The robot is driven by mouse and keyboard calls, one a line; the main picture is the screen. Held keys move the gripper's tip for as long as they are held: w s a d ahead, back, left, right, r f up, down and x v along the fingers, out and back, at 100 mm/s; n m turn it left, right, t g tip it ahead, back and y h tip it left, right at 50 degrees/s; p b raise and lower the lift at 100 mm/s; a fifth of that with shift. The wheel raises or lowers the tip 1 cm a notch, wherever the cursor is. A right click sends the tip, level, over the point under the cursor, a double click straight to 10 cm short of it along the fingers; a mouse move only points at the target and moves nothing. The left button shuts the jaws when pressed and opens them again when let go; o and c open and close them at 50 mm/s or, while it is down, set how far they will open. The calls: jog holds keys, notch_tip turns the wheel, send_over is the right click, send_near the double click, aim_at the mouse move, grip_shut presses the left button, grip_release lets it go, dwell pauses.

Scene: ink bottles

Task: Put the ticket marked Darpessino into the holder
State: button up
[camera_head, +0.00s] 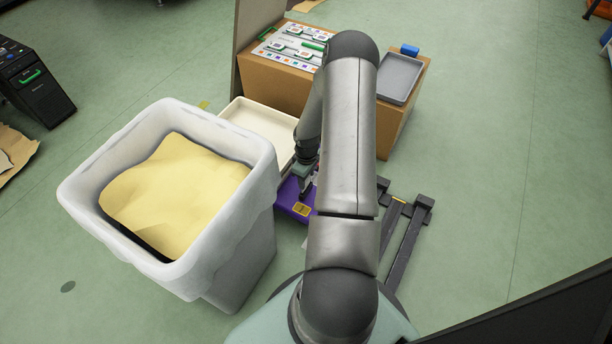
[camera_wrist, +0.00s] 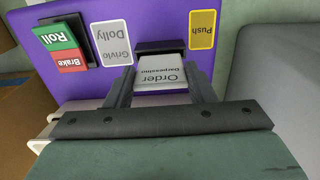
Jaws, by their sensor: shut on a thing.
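The white ticket (camera_wrist: 162,76), reading "Order Darpessino" upside down, lies between the two fingers of my gripper (camera_wrist: 161,88) in the wrist view. My gripper is shut on its sides. The dark holder (camera_wrist: 160,47) is on the purple panel (camera_wrist: 150,20), right at the ticket's far edge. I cannot tell how far the ticket reaches into it. In the head view, my gripper (camera_head: 308,183) is low over the purple panel (camera_head: 286,202), and my arm hides the ticket and holder.
Beside the holder are a grey "Grivlo Dolly" label (camera_wrist: 112,43), a yellow "Push" label (camera_wrist: 202,30) and a green and red Roll/Brake switch (camera_wrist: 62,47). A large white bin (camera_head: 235,215) stands left of my arm. A cardboard box (camera_head: 275,83) and grey tray (camera_head: 400,77) are behind.

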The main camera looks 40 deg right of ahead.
jog(key=shift+f+b, duration=0.85)
jog(key=shift+f, duration=0.45)
dwell(0.9)
jog(key=o, duration=1)
notch_tip(320, 180, up, 17)
jog(key=p, duration=0.6)
jog(key=shift+r+p, duration=0.2)
jog(key=shift+p, duration=0.15)
